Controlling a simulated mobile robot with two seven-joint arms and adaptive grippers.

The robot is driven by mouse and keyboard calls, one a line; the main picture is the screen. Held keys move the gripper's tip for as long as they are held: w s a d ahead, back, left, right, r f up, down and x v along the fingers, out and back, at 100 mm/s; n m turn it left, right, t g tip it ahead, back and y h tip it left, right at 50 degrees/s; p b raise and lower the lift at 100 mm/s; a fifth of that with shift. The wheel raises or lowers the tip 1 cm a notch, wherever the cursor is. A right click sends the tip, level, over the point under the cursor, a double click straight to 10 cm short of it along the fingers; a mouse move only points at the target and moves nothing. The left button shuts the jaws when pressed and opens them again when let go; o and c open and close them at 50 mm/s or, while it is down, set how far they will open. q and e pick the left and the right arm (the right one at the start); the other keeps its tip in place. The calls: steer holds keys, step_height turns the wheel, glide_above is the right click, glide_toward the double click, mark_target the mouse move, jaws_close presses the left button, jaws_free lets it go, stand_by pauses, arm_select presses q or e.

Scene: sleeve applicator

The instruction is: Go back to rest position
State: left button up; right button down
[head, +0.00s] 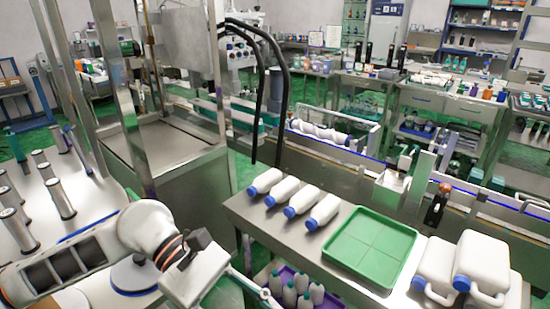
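My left arm (150,235) comes in from the lower left, its wrist over the gap between the left table and the steel bench. My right arm and gripper are not in view.
White jugs (484,262) lie at the bench's right end. A purple crate (325,297) with several grey bottles is below the bench. Metal cylinders (60,199) stand on the left table. A steel machine frame (118,100) and a conveyor (350,185) are behind.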

arm_select(q)
steer(key=w+d+r+n+t+h, duration=0.6)
steer(key=n+h, duration=0.5)
steer(key=n, duration=0.6)
steer(key=w+a+f+n+t+y, duration=0.5)
steer(key=n+t, duration=0.3)
steer(key=n, duration=0.4)
steer(key=w+a+f+n+t+y, duration=0.4)
steer(key=w+a+f+n+t, duration=0.3)
steer(key=n, duration=0.4)
steer(key=s+a+f+n+g+y, duration=0.1)
steer(key=s+a+f+n+y, duration=0.2)
steer(key=f, duration=0.7)
steer(key=s+a+f+n+g+y, duration=0.2)
steer(key=s+a+f+n+y, duration=0.2)
steer(key=s+f+n, duration=0.3)
steer(key=s+a+f+n+g+y, duration=0.1)
steer(key=s+a+f+n+y, duration=0.2)
steer(key=f, duration=0.9)
steer(key=s+a+n, duration=0.2)
steer(key=s+n, duration=0.1)
steer(key=n, duration=0.1)
steer(key=shift+a+f+y, duration=0.3)
steer(key=shift+f, duration=0.05)
steer(key=c, duration=0.3)
steer(key=shift+a, duration=0.1)
